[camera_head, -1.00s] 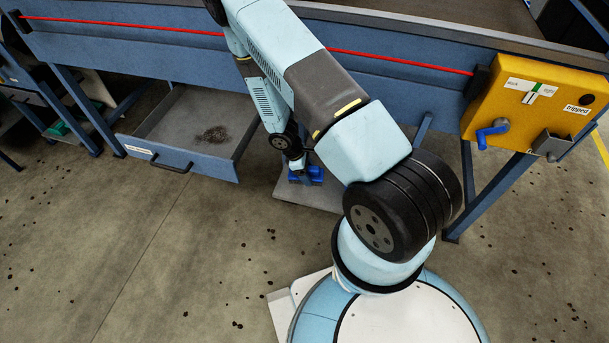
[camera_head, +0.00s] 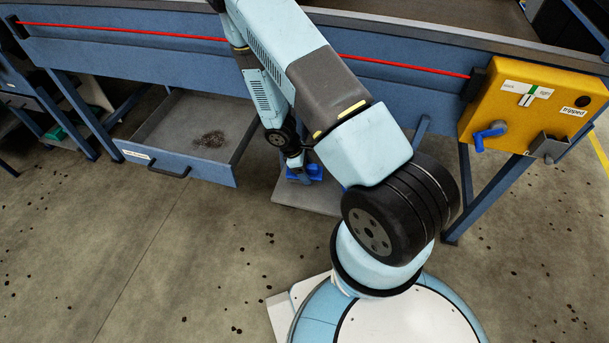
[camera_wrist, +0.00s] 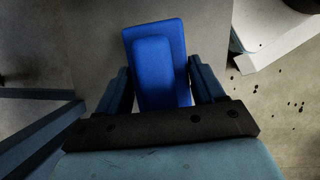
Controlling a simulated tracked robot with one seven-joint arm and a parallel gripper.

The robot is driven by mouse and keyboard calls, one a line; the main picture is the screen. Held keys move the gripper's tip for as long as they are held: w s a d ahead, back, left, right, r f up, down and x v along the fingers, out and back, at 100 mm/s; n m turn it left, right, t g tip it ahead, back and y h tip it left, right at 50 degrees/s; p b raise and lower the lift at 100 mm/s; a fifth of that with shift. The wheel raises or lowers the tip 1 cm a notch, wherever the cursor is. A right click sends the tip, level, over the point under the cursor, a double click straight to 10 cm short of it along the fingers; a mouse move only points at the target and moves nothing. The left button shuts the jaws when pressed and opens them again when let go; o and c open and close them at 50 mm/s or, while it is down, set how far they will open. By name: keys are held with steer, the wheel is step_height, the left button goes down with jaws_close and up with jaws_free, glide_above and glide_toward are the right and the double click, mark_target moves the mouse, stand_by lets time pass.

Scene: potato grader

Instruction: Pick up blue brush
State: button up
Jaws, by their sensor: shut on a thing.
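The blue brush (camera_wrist: 157,62) shows in the wrist view as a blue block with a smaller raised block on it. It sits between the two fingers of my gripper (camera_wrist: 160,80), which is shut on it. In the head view, the blue brush (camera_head: 315,170) is a small blue shape at the end of my arm, above or on a grey slab (camera_head: 304,202) under the machine. My gripper (camera_head: 300,176) is partly hidden there and small. I cannot tell whether the brush touches the slab.
An open drawer (camera_head: 180,165) with a dark heap of debris (camera_head: 209,139) is left of my arm. A yellow control box (camera_head: 520,105) with a blue handle (camera_head: 489,136) hangs at right. Blue machine legs (camera_head: 465,195) flank the slab. The front floor is clear apart from scattered dark bits.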

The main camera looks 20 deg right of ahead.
steer(key=s+a+r, duration=0.2)
steer(key=s+r, duration=0.7)
steer(key=s, duration=0.4)
steer(key=shift+s+a, duration=0.15)
steer(key=shift+a, duration=0.2)
steer(key=shift+r, duration=0.1)
steer(key=o, duration=0.6)
steer(key=c, duration=0.4)
